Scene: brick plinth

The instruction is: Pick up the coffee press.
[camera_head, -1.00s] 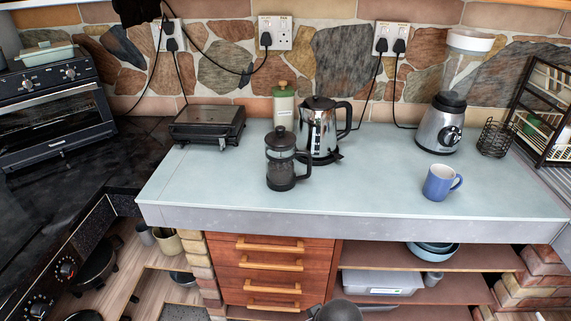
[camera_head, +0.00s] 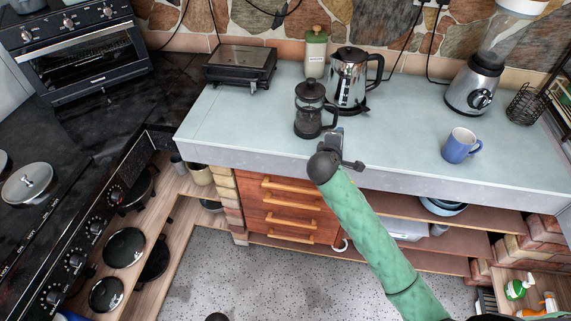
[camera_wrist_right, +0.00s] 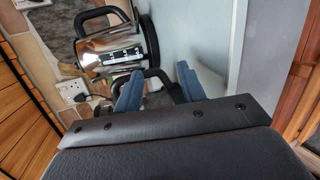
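The coffee press (camera_head: 309,112), dark with a clear body and a black lid, stands upright near the front edge of the pale counter. Its black handle is on the right side. My right gripper (camera_head: 336,137) is at the counter's front edge, close to the handle side of the press. In the right wrist view, my right gripper's blue-grey fingers (camera_wrist_right: 160,88) are spread apart. The black handle of the coffee press (camera_wrist_right: 153,73) shows between and just beyond them; whether they touch is unclear. Most of the press is hidden there. My left gripper is not in view.
A shiny kettle (camera_head: 348,80) stands close behind and right of the press, with a green canister (camera_head: 316,52) behind. A sandwich grill (camera_head: 240,65) is to the left. A blue mug (camera_head: 460,146) and a blender (camera_head: 474,85) stand right. The counter between kettle and mug is clear.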

